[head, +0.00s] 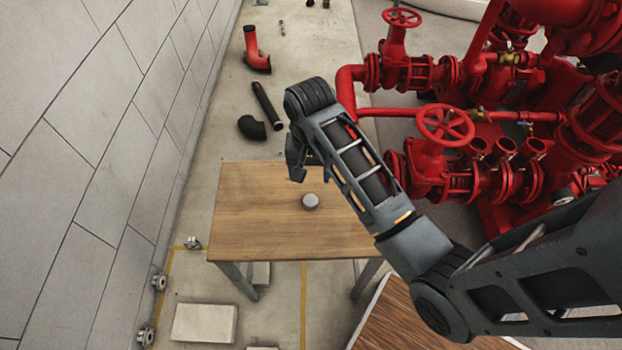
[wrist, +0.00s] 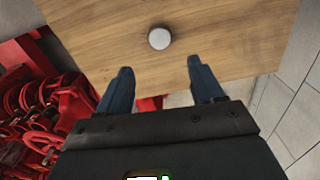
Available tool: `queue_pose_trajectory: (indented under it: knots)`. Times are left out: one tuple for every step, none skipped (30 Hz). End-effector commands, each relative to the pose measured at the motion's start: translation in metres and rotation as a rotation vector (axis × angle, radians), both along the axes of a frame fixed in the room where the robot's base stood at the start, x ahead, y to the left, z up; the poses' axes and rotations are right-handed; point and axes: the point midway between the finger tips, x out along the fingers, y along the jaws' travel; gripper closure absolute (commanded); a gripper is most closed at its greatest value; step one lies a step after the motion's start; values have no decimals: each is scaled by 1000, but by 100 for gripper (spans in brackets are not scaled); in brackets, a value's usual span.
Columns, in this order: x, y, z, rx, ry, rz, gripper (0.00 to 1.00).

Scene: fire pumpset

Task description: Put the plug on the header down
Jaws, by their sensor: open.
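A small grey round plug (head: 310,201) stands on the wooden table (head: 250,225), right of the table's middle. In the wrist view the plug (wrist: 160,38) lies beyond my fingertips, roughly in line with the gap between them. My gripper (head: 297,172) is above the far part of the table, partly hidden by my arm. In the wrist view my gripper (wrist: 158,68) is open, with nothing between its fingers. The red header pipes (head: 440,75) of the pumpset stand right of the table. Which header opening takes the plug cannot be told.
A tiled wall (head: 80,150) runs along the left. Pale blocks (head: 204,323) lie in front of the table. The tabletop around the plug is clear.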

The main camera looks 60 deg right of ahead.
Motion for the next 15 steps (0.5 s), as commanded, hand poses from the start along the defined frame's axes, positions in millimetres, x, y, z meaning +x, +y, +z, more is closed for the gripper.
queue_pose_trajectory:
  knots:
    - [0, 0, 4, 0, 0, 0, 33]
    - [0, 0, 5, 0, 0, 0, 33]
    - [0, 0, 6, 1, 1, 0, 33]
    - [0, 0, 7, 1, 1, 0, 33]
    - [0, 0, 7, 1, 1, 0, 33]
    - [0, 0, 7, 1, 1, 0, 33]
    - [0, 0, 7, 1, 1, 0, 33]
    - [0, 0, 7, 0, 0, 1, 33]
    - [-1, 2, 6, -1, -3, 4, 33]
    - [-2, 4, 4, -1, -8, 9, 33]
    - [-4, 6, 1, -4, -16, 17, 33]
    - [-7, 11, -3, -8, -33, 32, 33]
    - [-10, 16, -8, -13, -48, 47, 33]
    - [-13, 21, -12, -18, -69, 63, 33]
    - [-19, 30, -19, -29, -102, 92, 33]
